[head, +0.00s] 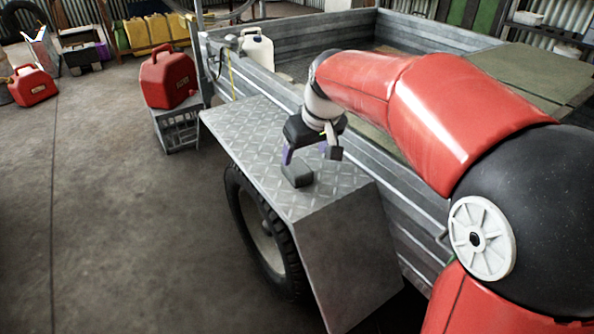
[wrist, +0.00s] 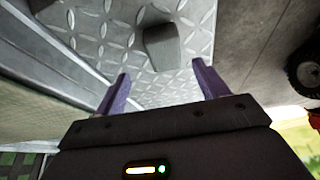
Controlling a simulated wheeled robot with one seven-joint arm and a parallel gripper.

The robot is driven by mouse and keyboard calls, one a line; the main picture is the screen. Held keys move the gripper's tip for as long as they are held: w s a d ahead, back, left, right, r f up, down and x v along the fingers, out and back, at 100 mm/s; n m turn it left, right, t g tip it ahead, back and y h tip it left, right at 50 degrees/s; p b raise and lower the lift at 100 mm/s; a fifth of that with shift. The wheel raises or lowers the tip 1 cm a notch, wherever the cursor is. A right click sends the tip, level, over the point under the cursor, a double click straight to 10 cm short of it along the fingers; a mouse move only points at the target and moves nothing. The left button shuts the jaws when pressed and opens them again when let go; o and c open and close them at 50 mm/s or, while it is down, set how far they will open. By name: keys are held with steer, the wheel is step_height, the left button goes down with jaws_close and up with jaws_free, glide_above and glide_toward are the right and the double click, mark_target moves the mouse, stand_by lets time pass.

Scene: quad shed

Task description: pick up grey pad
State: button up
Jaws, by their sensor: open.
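The grey pad (head: 298,173) is a small dark grey block lying on the diamond-plate top of the trailer's mudguard (head: 245,125). In the wrist view the pad (wrist: 162,46) lies beyond the fingertips, roughly midway between them, on the bare tread plate (wrist: 110,30). My gripper (head: 311,154) is open, with purple finger pads, and is above the pad in the head view. In the wrist view my gripper (wrist: 160,72) has nothing between its fingers, and the pad is apart from them.
The trailer's ribbed side wall (head: 377,165) rises beside the mudguard. A red fuel can (head: 167,78) stands on a grey crate (head: 177,128) to the left. A white jug (head: 258,50) stands by the trailer's front corner. The concrete floor at left is mostly clear.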

mark_target(298, 167)
steer(key=x, duration=0.6)
steer(key=shift+s+a+f, duration=0.1)
steer(key=shift+a+f, duration=0.3)
steer(key=c, duration=1)
steer(key=shift+c, duration=0.2)
step_height(298, 167, up, 20)
steer(key=p, duration=0.2)
